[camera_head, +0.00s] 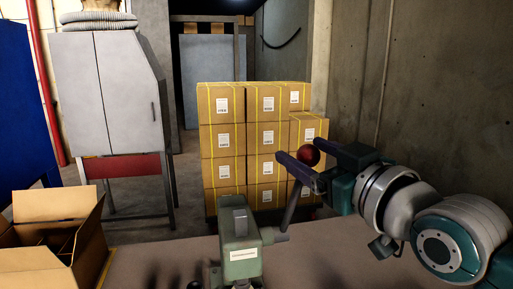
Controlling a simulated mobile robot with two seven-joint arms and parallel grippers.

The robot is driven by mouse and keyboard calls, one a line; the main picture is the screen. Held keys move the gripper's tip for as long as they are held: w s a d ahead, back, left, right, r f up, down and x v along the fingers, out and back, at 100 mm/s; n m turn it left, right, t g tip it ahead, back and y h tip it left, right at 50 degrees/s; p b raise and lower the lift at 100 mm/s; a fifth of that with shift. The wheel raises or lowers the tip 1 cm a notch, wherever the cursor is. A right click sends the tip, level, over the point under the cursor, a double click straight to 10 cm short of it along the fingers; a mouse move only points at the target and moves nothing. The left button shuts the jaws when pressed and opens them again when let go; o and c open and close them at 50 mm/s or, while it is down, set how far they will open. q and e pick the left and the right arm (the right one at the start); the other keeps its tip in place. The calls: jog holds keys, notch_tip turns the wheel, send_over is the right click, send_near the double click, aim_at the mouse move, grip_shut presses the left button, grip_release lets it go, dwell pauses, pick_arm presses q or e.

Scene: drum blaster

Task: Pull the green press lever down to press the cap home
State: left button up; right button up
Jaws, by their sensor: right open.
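The green press (238,245) stands at the near edge of the picture, with a white label on its front. Its lever (291,208) is a grey rod that rises from the press's right side, leaning slightly right, up to a red ball knob (309,152). My right gripper (295,151) reaches in from the right at knob height. Its two dark fingers are apart, and the knob shows between them; I cannot tell whether they touch it. The cap is not visible. My left gripper is not in view.
An open cardboard box (45,262) stands at the lower left. Stacked cartons (247,150) with yellow straps stand behind the press. A grey cabinet (105,90) is at the back left, and a concrete wall (430,90) is on the right. The worktop (345,262) right of the press looks clear.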

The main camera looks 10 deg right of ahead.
jog(key=shift+x, duration=1.45)
grip_shut()
dwell(0.4)
